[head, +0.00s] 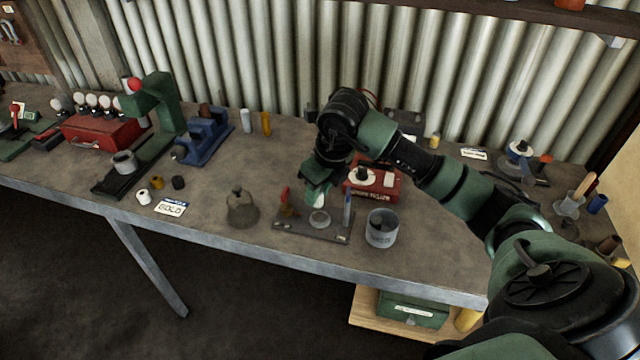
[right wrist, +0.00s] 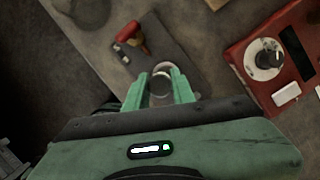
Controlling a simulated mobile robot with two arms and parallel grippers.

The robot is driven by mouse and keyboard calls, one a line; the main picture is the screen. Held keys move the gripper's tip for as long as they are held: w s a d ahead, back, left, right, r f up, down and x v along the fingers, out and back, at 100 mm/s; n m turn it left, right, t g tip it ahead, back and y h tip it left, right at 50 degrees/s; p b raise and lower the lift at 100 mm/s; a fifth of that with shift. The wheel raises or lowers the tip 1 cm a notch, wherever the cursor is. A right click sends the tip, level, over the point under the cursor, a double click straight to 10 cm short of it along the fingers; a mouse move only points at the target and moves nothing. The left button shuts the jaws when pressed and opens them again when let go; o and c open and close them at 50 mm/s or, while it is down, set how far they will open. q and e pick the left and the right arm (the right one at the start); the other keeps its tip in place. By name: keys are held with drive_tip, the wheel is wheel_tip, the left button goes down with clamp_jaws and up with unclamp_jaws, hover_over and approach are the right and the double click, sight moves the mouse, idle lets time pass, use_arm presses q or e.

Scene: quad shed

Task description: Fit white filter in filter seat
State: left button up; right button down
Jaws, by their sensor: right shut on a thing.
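My right gripper (head: 318,196) points down over the dark fixture plate (head: 287,225). It is shut on the white filter (head: 319,200), of which only a small part shows between the fingers. In the right wrist view the green fingers hold the filter (right wrist: 160,88), seen nearly end-on. The filter seat (head: 319,219), a pale round ring on the plate, is below the gripper. The seat's rim also shows just beyond the fingertips in the right wrist view (right wrist: 169,69). The filter appears above the seat; the exact gap cannot be told. My left gripper is out of view.
A grey cup (head: 381,229) is to the right, a red box (head: 385,190) behind, and a bell-shaped weight (head: 241,208) to the left.

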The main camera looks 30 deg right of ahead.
sight(320, 206)
drive_tip(key=shift+d+f+m, duration=0.15)
drive_tip(key=shift+d+m, duration=0.25)
drive_tip(key=shift+m, duration=0.1)
drive_tip(key=shift+f+b, duration=0.4)
drive_tip(key=shift+f, duration=0.05)
drive_tip(key=shift+f+b, duration=0.8)
drive_tip(key=shift+f, duration=0.55)
drive_tip(key=shift+b, duration=0.3)
drive_tip(key=shift+f+b, duration=0.75)
idle(0.4)
drive_tip(key=c, duration=1.1)
unclamp_jaws()
